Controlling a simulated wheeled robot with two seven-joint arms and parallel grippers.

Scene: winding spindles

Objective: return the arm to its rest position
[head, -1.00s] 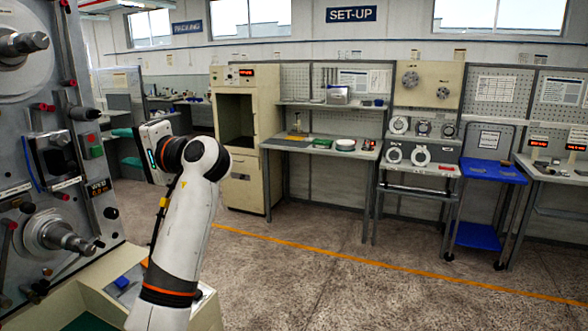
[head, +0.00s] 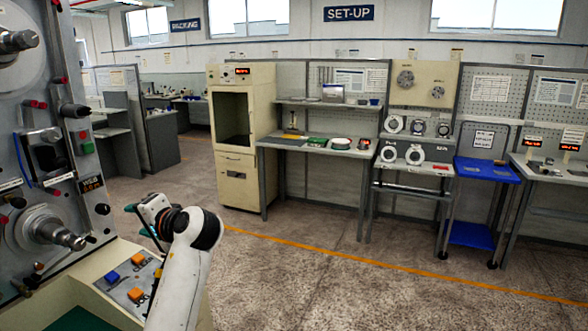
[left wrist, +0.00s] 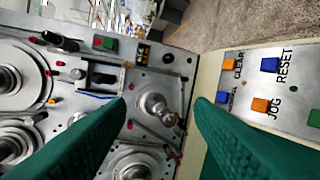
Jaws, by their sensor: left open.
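My left arm (head: 185,275) rises from the bottom of the head view, in front of the winding machine (head: 38,120). My left gripper (head: 138,221) is at its end, turned toward the machine, to the right of the lower spindle (head: 62,234). In the left wrist view its two green fingers (left wrist: 161,103) are wide apart with nothing held between them. A metal spindle (left wrist: 155,106) shows beyond the gap, apart from the fingers. My right gripper is in neither view.
A button panel (head: 118,296) with orange and blue buttons lies below the gripper; it also shows in the left wrist view (left wrist: 240,92). A cream cabinet (head: 240,185), a workbench (head: 285,142) and a blue cart (head: 486,170) stand farther back. The floor between is clear.

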